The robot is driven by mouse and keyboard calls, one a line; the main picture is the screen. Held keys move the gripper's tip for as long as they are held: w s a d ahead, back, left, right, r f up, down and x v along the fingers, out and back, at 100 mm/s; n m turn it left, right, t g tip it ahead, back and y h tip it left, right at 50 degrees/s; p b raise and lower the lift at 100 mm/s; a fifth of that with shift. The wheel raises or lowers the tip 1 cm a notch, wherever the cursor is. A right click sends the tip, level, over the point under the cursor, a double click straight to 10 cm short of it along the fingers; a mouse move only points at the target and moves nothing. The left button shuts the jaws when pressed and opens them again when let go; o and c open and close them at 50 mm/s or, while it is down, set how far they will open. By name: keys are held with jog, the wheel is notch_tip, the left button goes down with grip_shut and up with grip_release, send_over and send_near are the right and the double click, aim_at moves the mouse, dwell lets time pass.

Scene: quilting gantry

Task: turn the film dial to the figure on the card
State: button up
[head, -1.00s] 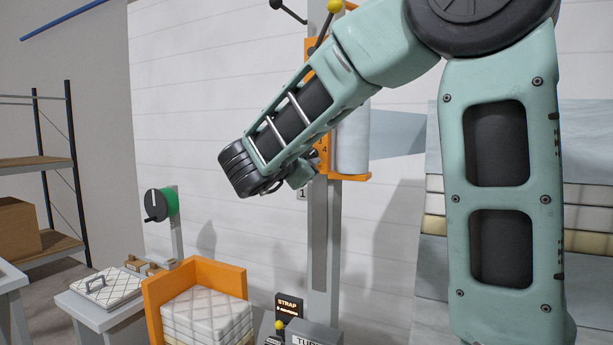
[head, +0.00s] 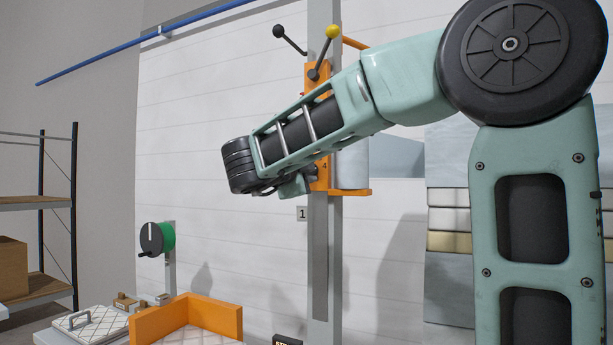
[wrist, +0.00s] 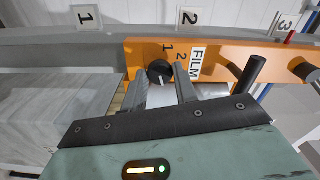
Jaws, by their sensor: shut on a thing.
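The film dial (wrist: 159,72) is a small black knob with a pale mark, on an orange plate (wrist: 137,50) in the wrist view. The plate carries a FILM label (wrist: 197,60) and the figures 1 and 2 next to the dial. My gripper (wrist: 160,80) is shut on the dial, one finger on each side. The fingers hide part of the dial and any figures behind them. In the head view my gripper (head: 295,185) is at the orange plate (head: 322,178) on the grey mast, and my wrist hides the dial.
A film roll (head: 352,165) stands right of the plate. Levers with yellow (head: 333,31) and black (head: 279,31) knobs rise above it. A green-and-black crank wheel (head: 158,239) and an orange corner guide (head: 215,315) are lower left. A dark sign (head: 288,341) is mostly cut off.

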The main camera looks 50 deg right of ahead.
jog(key=o, duration=1)
jog(key=shift+c, duration=0.2)
jog(key=b+v, duration=0.3)
jog(key=v, duration=1.4)
jog(key=shift+s+a+b, duration=0.15)
jog(key=shift+a+b, duration=0.05)
jog(key=shift+b, duration=0.15)
jog(key=shift+f, duration=0.1)
